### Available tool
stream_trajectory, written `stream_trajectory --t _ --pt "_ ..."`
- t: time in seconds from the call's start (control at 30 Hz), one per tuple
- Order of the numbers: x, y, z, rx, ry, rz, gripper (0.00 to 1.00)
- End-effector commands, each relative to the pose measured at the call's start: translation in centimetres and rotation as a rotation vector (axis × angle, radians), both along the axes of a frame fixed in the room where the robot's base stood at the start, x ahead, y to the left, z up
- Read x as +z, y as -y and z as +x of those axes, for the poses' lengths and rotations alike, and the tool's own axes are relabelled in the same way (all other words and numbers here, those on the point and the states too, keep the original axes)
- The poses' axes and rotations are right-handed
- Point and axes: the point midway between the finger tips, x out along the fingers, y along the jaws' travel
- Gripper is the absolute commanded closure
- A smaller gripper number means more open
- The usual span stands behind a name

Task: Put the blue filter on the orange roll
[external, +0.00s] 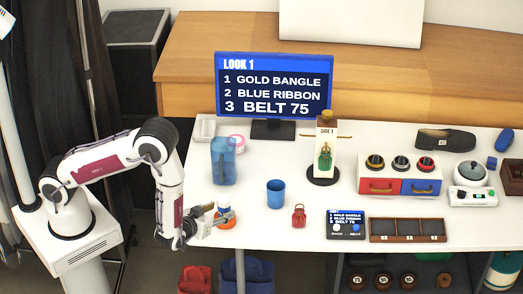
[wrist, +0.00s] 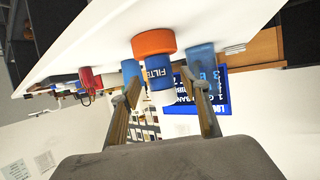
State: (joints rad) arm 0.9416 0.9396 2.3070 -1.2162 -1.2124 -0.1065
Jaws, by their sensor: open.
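The orange roll (external: 227,219) lies on the white table near its front left edge; it also shows in the wrist view (wrist: 153,42). The blue filter (external: 223,203), lettered "FILTER", appears to sit on top of the roll, in line with it and touching it. In the wrist view, which is upside down, the filter (wrist: 159,76) shows below the roll. My gripper (external: 207,216) is open and empty, just left of the filter and roll. In the wrist view the filter's free end shows between my two fingertips (wrist: 165,88). I cannot tell whether the fingers reach around it.
A clear blue container (external: 223,162) stands behind the filter and a blue cup (external: 276,193) to its right. Table between roll and cup is clear.

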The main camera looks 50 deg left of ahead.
Motion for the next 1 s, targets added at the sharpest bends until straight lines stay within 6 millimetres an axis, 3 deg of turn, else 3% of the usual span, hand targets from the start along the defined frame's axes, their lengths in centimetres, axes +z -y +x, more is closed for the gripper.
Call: stream_trajectory --t 0.7,1.0 --pt "3.0 2.3 -6.8 -0.003 0.0 -0.001 0.55" --pt "3.7 2.8 -8.6 -0.001 0.0 0.0 0.55"
